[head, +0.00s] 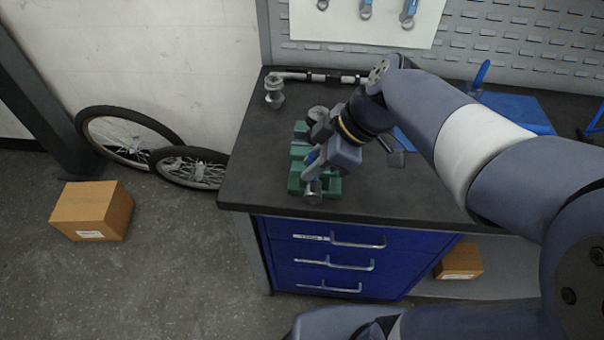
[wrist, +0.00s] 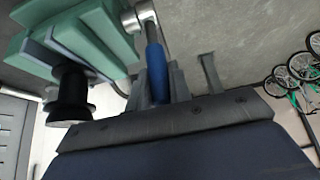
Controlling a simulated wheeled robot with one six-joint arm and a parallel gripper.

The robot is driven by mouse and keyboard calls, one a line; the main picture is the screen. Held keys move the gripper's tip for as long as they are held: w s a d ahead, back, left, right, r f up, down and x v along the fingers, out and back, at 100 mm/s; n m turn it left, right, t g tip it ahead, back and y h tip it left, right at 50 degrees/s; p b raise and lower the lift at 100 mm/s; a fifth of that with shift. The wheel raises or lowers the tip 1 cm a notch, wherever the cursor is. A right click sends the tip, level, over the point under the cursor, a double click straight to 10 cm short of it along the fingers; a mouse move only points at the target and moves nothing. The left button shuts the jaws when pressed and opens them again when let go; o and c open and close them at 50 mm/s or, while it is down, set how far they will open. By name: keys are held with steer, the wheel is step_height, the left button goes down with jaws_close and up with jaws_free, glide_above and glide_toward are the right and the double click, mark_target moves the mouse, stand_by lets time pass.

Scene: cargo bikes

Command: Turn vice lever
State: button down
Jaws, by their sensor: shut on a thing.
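The green vice (head: 299,160) stands near the left front edge of the dark workbench. Its green body also shows at the upper left of the wrist view (wrist: 85,38). The vice lever (wrist: 154,62) has a blue grip and joins a silver screw end (wrist: 138,17). My gripper (head: 318,163) is at the front of the vice, shut on the lever's blue grip. In the wrist view its fingers (wrist: 158,88) stand on both sides of the grip. In the head view my gripper hides part of the vice and most of the lever.
The workbench (head: 254,165) has blue drawers (head: 330,258) below its front edge. A silver metal part (head: 274,90) stands at the back left. Two wheels lean on the wall left of the bench, and a cardboard box (head: 92,210) lies on the floor.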

steer(key=shift+d+f+y+b, duration=0.1)
steer(key=shift+d+y+b, duration=0.7)
steer(key=shift+b, duration=0.4)
steer(key=c, duration=1.3)
jaws_free()
steer(key=v, duration=1.1)
steer(key=shift+s+f, duration=0.1)
